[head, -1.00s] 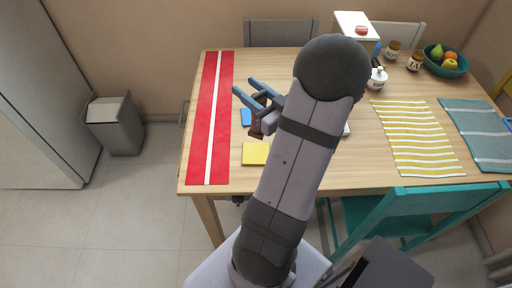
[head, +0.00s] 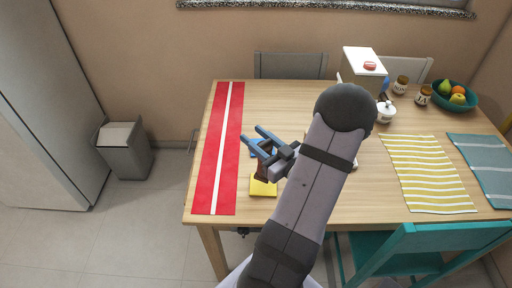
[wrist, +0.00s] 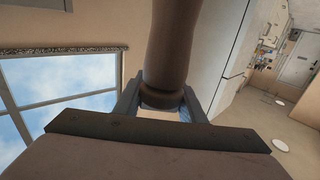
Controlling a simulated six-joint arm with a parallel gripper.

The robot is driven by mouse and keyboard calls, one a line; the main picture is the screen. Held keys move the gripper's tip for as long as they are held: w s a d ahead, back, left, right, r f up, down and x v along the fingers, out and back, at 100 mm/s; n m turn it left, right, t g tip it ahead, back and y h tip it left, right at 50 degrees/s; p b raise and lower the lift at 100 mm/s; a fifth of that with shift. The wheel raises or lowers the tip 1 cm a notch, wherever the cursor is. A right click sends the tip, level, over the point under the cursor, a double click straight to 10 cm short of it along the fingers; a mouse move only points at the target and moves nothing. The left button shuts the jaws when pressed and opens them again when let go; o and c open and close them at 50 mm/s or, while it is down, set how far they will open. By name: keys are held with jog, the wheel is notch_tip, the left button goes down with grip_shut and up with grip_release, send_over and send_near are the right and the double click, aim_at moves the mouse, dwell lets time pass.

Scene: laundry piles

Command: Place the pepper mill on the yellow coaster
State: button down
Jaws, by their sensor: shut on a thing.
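My gripper (head: 252,135) is shut on the brown wooden pepper mill (head: 263,170). The wrist view shows the mill (wrist: 170,50) large between the two fingers. In the head view the mill hangs below the fingers, roughly upright. Its lower end overlaps the back part of the yellow coaster (head: 263,189); I cannot tell whether it touches the coaster or is just above it. The mill's upper part is partly hidden by the gripper. The yellow coaster is a flat square on the table, right of the red runner.
A blue coaster (head: 255,152) lies behind, partly covered by the gripper. The red runner (head: 212,168) is at left. A yellow striped mat (head: 428,172), jars (head: 400,85), a white pot (head: 386,112) and a fruit bowl (head: 455,97) are at right. My arm hides the table's middle.

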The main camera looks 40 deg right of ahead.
jog(key=shift+f, duration=2.1)
jog(key=shift+f, duration=0.1)
jog(key=c, duration=1.2)
grip_release()
jog(key=shift+o, duration=0.2)
jog(key=shift+s, duration=0.6)
jog(key=s+b, duration=0.2)
jog(key=s, duration=0.9)
jog(key=shift+a, duration=0.35)
